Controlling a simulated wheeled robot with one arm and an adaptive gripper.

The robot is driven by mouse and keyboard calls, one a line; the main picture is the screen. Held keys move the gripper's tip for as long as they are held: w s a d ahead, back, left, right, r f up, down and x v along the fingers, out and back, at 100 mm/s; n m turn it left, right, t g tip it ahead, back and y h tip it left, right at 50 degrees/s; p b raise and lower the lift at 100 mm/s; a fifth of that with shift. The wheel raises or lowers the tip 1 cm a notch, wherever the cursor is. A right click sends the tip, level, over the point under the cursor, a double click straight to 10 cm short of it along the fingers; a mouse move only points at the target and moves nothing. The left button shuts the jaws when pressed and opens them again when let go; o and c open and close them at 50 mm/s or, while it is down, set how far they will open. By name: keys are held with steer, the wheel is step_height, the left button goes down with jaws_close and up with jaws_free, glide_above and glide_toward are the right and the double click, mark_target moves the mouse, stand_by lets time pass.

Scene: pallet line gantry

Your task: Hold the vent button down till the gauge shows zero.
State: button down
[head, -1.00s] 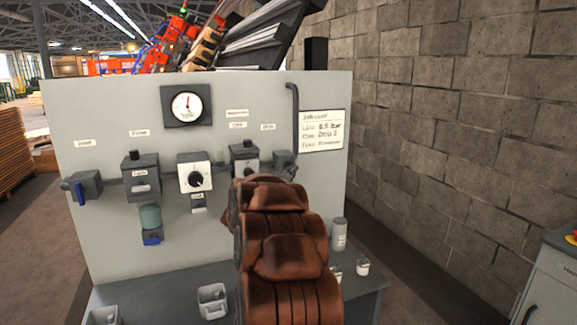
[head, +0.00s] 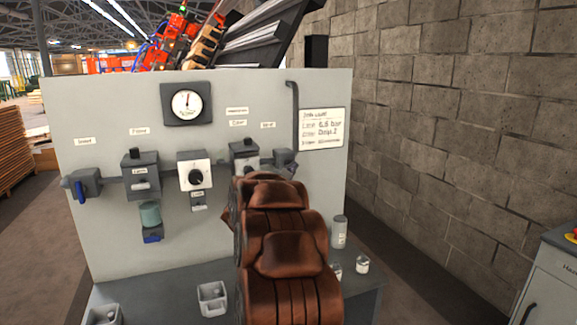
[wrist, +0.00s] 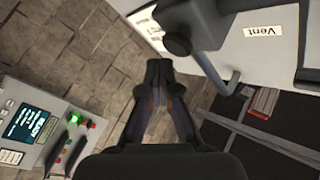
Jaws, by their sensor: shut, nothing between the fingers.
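The round gauge (head: 187,104) is on the upper part of the grey panel, its needle pointing roughly straight up; its numbers are too small to read. In the wrist view the Vent label (wrist: 263,31) is at upper right, with a dark round knob (wrist: 177,43) on the grey body, probably the vent button. My gripper (wrist: 158,70) is shut and empty, its tips just below that knob in the picture. I cannot tell whether they touch. The head view hides my gripper.
A bench (head: 350,285) below carries small containers. A block wall (head: 450,140) stands to the right. A control box (wrist: 45,130) with a green light shows in the wrist view.

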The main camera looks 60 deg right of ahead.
stand_by(0.4)
steer(key=shift+w+d, duration=0.25)
steer(key=shift+w, duration=0.05)
steer(key=shift+w+d+p, duration=0.3)
steer(key=shift+w, duration=0.2)
stand_by(4.7)
steer(key=shift+s+a+b, duration=0.5)
steer(key=shift+s+a, duration=0.05)
steer(key=shift+s, duration=0.3)
steer(key=shift+s+a+b, duration=0.5)
steer(key=shift+s+a, duration=0.2)
steer(key=shift+s, duration=0.35)
steer(key=shift+s+a+b, duration=0.45)
steer(key=shift+s+a, duration=0.2)
steer(key=shift+s, duration=0.35)
